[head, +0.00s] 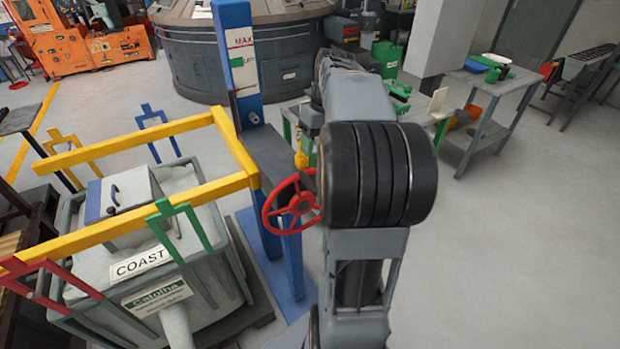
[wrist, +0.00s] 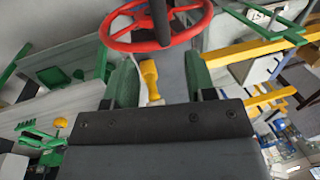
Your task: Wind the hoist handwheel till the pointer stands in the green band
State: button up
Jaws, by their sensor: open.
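The red handwheel (head: 300,203) is mounted on the blue hoist frame, just left of my arm in the head view. It also fills the top of the wrist view (wrist: 126,45). Its yellow handle (head: 301,159) shows at the rim, and in the wrist view the yellow handle (wrist: 149,75) lies between my fingers. My gripper (wrist: 161,72) is open, with a green finger on each side of the handle and visible space around it. The blue post (head: 226,18) carries a white scale with MAX and a green band (head: 243,66). I cannot clearly make out the pointer.
A workbench (head: 497,84) stands at the right. The floor at lower right is clear.

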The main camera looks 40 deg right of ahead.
aim_at(310, 179)
jog(key=f, duration=0.3)
jog(key=a+f, duration=0.1)
jog(key=f, duration=0.2)
jog(key=a+f, duration=0.1)
jog(key=f, duration=0.3)
jog(key=shift+w+p, duration=0.1)
jog(key=shift+p, duration=0.3)
jog(key=shift+c, duration=0.2)
grip_shut()
